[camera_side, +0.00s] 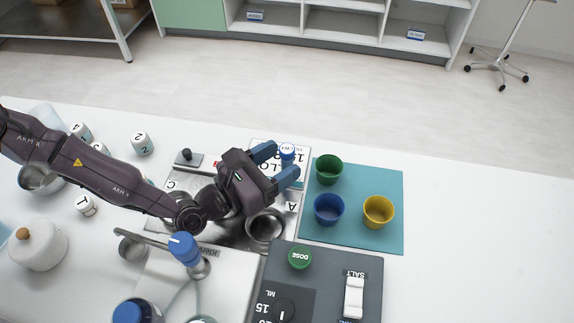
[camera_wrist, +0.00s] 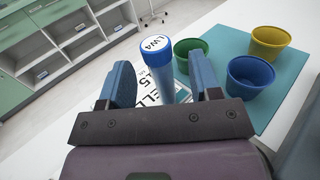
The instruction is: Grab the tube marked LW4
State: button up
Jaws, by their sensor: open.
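In the side view the tube (camera_side: 287,153) shows as a blue-and-white top by my fingers. My gripper (camera_side: 281,163) is open, with one blue finger on each side of the tube. In the wrist view the tube is between the two fingers of my gripper (camera_wrist: 163,84), seen slightly beyond them. I cannot tell whether either finger touches it. The tube's lower part is hidden by my gripper.
A teal mat (camera_side: 388,181) to the right holds a green cup (camera_side: 328,170), a blue cup (camera_side: 328,209) and a yellow cup (camera_side: 378,211). A printed card (camera_side: 262,146) lies by the tube. A grey dosing panel (camera_side: 327,275) is in front. The table's far right is clear.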

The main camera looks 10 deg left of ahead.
jog(key=shift+x, duration=1.05)
jog(key=c, duration=1)
